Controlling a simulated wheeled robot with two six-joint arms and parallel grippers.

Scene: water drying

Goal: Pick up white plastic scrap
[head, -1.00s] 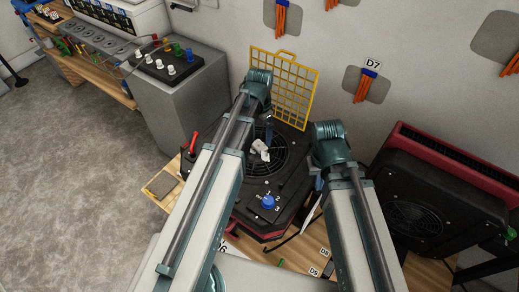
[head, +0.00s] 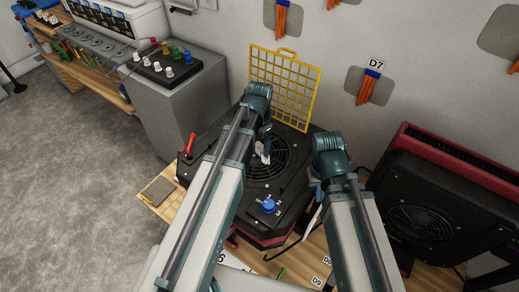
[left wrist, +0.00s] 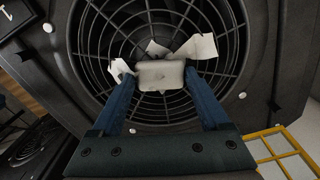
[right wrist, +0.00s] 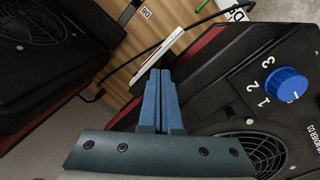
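White plastic scrap (left wrist: 160,74) lies on the round fan grille of the black dryer (head: 247,187). It is several crumpled white pieces, with a blocky middle piece and thinner flaps at the sides. In the head view the scrap (head: 260,148) is partly hidden by my left gripper (head: 266,142). In the left wrist view, my left gripper (left wrist: 158,80) has its blue fingers apart, one on each side of the middle piece. I cannot tell whether they touch it. My right gripper (right wrist: 160,75) is shut and empty beside the dryer's right edge.
A blue dial (head: 268,205) and a red handle (head: 190,144) are on the dryer. A yellow grid (head: 285,82) stands behind it. Another black and red dryer (head: 425,205) stands at the right. A grey cabinet (head: 178,110) stands at the back left.

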